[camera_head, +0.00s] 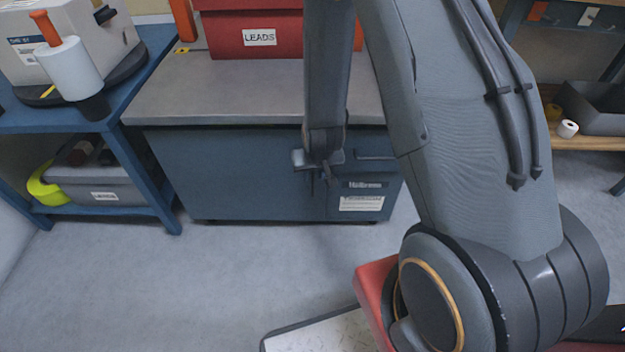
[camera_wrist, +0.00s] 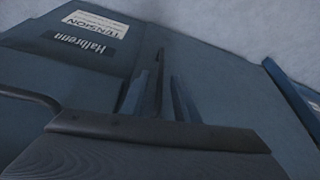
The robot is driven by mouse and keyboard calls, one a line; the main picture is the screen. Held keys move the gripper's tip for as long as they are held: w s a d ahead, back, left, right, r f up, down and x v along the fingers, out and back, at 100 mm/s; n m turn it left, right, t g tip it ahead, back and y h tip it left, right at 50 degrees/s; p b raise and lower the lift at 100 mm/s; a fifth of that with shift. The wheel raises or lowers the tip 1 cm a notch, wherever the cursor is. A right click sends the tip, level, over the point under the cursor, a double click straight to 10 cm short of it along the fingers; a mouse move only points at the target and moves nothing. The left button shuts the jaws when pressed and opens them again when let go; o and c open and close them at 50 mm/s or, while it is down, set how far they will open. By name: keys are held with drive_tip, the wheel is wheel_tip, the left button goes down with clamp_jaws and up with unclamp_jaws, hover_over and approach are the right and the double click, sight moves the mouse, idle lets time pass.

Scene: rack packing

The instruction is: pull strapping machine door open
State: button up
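The strapping machine (camera_head: 235,175) is a low blue cabinet with a grey top, standing on the floor in the head view. Its front looks closed. A dark horizontal handle bar (camera_head: 376,155) is at the upper right of the front, above a name plate and a white label (camera_head: 361,203). The label also shows in the wrist view (camera_wrist: 95,23), and a curved dark bar, probably the handle (camera_wrist: 28,95), is at the left edge there. My gripper (camera_head: 321,190) points down before the front, left of the handle. Its two fingers (camera_wrist: 168,85) look slightly apart and empty.
A red bin marked LEADS (camera_head: 240,20) stands on the machine's top. A blue shelf (camera_head: 150,165) with a grey bin and a white device is at left. A shelf with a dark tray (camera_head: 595,110) is at right. The floor (camera_head: 190,280) before the machine is clear.

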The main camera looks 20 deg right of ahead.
sight(313, 176)
drive_tip(key=shift+b+x, duration=0.35)
drive_tip(key=shift+x, duration=1.4)
clamp_jaws()
